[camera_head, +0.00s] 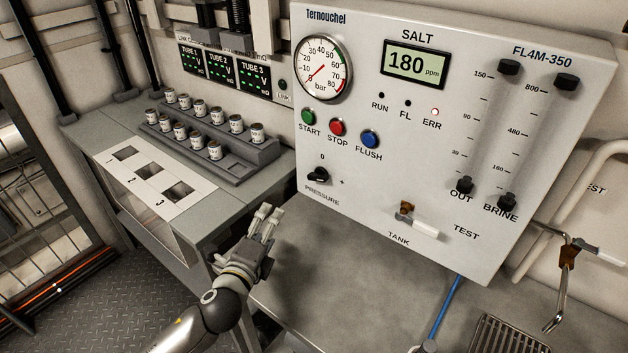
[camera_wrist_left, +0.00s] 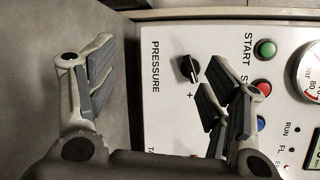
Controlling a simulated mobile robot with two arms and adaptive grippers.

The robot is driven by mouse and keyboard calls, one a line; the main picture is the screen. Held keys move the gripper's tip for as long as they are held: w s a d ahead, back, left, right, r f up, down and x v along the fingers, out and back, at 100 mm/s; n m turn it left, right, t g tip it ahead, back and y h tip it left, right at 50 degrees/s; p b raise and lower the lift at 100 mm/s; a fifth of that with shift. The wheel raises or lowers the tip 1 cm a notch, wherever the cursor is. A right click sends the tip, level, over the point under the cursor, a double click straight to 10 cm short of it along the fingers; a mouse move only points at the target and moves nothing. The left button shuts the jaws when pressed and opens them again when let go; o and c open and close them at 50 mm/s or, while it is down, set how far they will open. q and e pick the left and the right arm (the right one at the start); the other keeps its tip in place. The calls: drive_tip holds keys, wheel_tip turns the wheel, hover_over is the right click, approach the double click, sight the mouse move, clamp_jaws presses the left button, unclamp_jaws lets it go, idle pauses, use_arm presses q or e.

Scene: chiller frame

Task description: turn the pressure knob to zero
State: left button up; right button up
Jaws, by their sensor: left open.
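The black pressure knob (camera_head: 318,175) is at the lower left of the white panel, with a "0" above it, a "+" to its lower right and the word PRESSURE below. I cannot tell exactly where its pointer stands. My left gripper (camera_head: 265,222) is open and empty, below and left of the knob and apart from it. In the left wrist view, the knob (camera_wrist_left: 187,69) shows between the two spread fingers of the gripper (camera_wrist_left: 160,92), nearer the right finger. My right gripper is not in view.
The round pressure gauge (camera_head: 323,68) has its red needle pointing lower left. START (camera_head: 308,117), STOP (camera_head: 338,128) and FLUSH (camera_head: 370,139) buttons sit above the knob. The white-handled tank valve (camera_head: 418,225) sticks out to the right. A vial rack (camera_head: 240,165) stands on the left bench.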

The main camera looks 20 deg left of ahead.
sight(315, 179)
use_arm(q)
drive_tip(key=w+d+r+m+h, duration=0.1)
drive_tip(key=w+d+m+h, duration=0.1)
drive_tip(key=w+m, duration=0.3)
drive_tip(key=w+d+r+m+h+p, duration=0.1)
drive_tip(key=w+d+m+h, duration=0.1)
drive_tip(key=w+m, duration=0.3)
drive_tip(key=w+d+r+m+h, duration=0.1)
drive_tip(key=w+d+m+h, duration=0.1)
drive_tip(key=w+m, duration=0.3)
drive_tip(key=shift+w+d+m+t+h+p, duration=0.2)
drive_tip(key=shift+w+m+t+h+p, duration=0.15)
drive_tip(key=shift+h, duration=0.35)
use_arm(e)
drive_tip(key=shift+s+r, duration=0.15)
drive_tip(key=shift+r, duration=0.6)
use_arm(q)
drive_tip(key=shift+s, duration=0.1)
drive_tip(key=shift+c, duration=0.2)
drive_tip(key=c, duration=1)
